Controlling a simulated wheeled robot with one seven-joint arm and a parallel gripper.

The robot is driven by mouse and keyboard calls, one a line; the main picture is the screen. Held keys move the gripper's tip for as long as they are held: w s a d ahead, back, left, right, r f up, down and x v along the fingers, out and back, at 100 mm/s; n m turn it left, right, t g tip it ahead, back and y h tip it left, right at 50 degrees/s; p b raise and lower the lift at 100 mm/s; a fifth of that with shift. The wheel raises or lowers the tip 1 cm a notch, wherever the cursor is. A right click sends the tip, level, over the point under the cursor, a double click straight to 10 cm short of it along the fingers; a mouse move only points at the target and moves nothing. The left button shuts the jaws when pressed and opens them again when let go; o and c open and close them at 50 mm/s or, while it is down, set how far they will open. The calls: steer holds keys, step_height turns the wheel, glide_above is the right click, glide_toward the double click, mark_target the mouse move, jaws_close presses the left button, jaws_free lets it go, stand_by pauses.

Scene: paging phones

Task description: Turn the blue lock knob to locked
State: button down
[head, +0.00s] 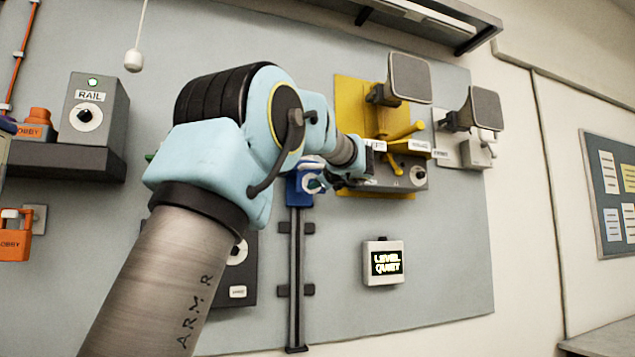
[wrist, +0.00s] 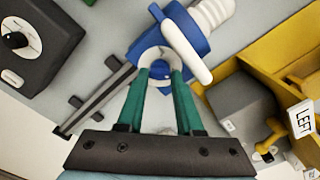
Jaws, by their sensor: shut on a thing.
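The blue lock (wrist: 143,48) sits at the top of a grey vertical rail in the wrist view, with a white ring and a small blue knob (wrist: 159,70) on its face. My gripper (wrist: 161,76) has its two green fingers on either side of this knob and is shut on it. A white lever (wrist: 186,48) crosses the lock just beside the right finger. In the head view the blue lock (head: 295,186) shows beside my wrist, which partly hides it. I cannot read any lock marking or tell the knob's setting.
A yellow panel (head: 350,95) with yellow levers and a grey box stands right of the lock. Two grey loudspeakers (head: 408,78) jut out above. A small screen (head: 383,262) reads "LEVEL QUIET". A grey RAIL box (head: 95,108) is at left.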

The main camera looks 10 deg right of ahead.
steer(key=c, duration=0.8)
jaws_free()
steer(key=shift+c, duration=0.2)
steer(key=shift+s, duration=0.15)
steer(key=s+d+b, duration=0.1)
steer(key=s+b, duration=0.3)
steer(key=s, duration=0.6)
steer(key=shift+s+d, duration=0.25)
steer(key=shift+s, duration=0.05)
